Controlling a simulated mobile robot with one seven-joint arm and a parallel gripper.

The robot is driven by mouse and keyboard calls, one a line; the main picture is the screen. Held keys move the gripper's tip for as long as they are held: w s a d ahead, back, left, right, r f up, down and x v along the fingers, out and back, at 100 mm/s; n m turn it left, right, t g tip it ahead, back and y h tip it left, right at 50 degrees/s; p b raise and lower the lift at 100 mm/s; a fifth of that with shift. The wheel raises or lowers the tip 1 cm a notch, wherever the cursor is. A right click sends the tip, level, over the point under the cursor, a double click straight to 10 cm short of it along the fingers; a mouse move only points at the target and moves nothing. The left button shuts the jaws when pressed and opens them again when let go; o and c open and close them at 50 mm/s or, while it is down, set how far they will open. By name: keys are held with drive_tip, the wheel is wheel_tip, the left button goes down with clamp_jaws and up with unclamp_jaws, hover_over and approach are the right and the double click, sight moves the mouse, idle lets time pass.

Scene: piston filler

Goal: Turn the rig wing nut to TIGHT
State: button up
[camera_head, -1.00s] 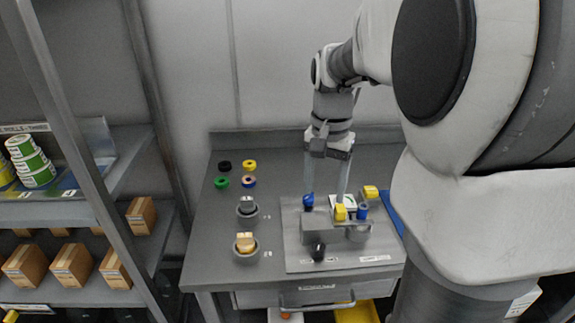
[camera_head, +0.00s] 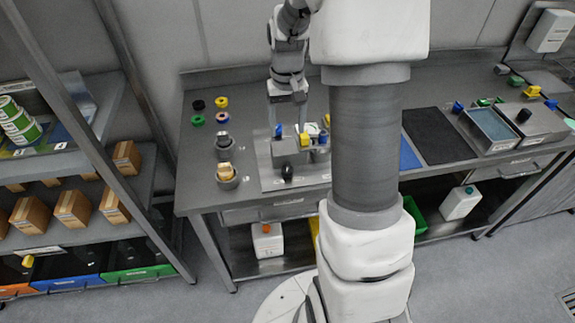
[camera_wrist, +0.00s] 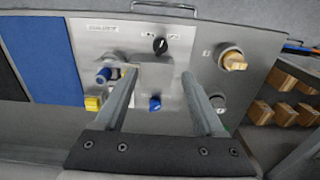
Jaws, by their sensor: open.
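The rig is a grey metal plate (camera_head: 265,181) with a raised block, on the bench. A blue winged piece (camera_head: 278,130), which looks like the wing nut, stands on the block; it also shows in the wrist view (camera_wrist: 155,103). A black knob (camera_wrist: 160,46), a blue knob (camera_wrist: 103,75) and a yellow winged piece (camera_wrist: 92,103) sit around it. My gripper (camera_head: 287,122) is open and empty above the rig. In the wrist view its fingers (camera_wrist: 158,73) lie either side of the blue winged piece; the height gap is unclear. The TIGHT mark is not readable.
Two round holders (camera_head: 227,177) and several coloured rings (camera_head: 209,110) lie left of the rig. A blue mat, a dark mat (camera_head: 440,135) and a metal tray (camera_head: 490,130) lie to the right. A shelf with boxes (camera_head: 72,208) stands at the left.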

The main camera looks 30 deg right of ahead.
sight(287, 169)
wheel_tip(287, 169, down, 16)
drive_tip(key=shift+r+b, duration=0.25)
drive_tip(key=shift+b, duration=0.05)
clamp_jaws()
idle(0.4)
